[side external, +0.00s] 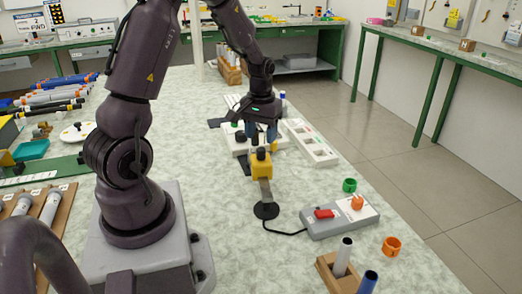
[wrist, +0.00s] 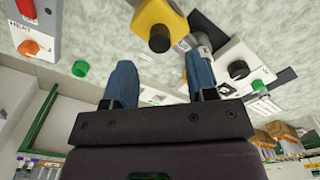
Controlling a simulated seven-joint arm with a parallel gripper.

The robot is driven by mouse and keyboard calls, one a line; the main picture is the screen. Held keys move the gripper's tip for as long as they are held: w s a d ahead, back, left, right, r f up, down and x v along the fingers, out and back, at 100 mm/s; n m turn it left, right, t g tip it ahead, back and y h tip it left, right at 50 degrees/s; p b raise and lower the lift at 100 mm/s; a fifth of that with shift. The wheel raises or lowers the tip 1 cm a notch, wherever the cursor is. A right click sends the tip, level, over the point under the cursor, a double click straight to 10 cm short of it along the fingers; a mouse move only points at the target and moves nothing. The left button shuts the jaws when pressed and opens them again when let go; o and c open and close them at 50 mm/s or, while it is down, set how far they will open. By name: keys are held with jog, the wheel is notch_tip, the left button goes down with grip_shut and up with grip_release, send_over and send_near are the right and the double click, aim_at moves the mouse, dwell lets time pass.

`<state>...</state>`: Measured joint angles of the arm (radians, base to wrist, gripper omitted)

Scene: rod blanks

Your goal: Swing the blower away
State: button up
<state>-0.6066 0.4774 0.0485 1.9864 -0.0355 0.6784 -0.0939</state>
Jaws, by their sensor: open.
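The blower (side external: 261,163) is a yellow block on a grey upright post with a round black base; a black cable runs from it to a control box. In the side view my gripper (side external: 262,130) is just behind and above the blower, near a white fixture. In the wrist view the blower (wrist: 158,18) shows its yellow body and black round end beyond the fingertips. My gripper (wrist: 161,68) has its blue fingers apart with nothing between them. The blower appears apart from the fingers.
The grey control box (side external: 340,217) has a red switch and an orange knob. A green ring (side external: 349,185) and an orange ring (side external: 391,246) lie nearby. A wooden holder (side external: 328,275) stands at the front. A white slotted tray (side external: 312,143) lies right of my gripper.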

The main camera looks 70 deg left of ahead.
aim_at(261, 149)
jog(key=shift+f, duration=2.8)
grip_shut()
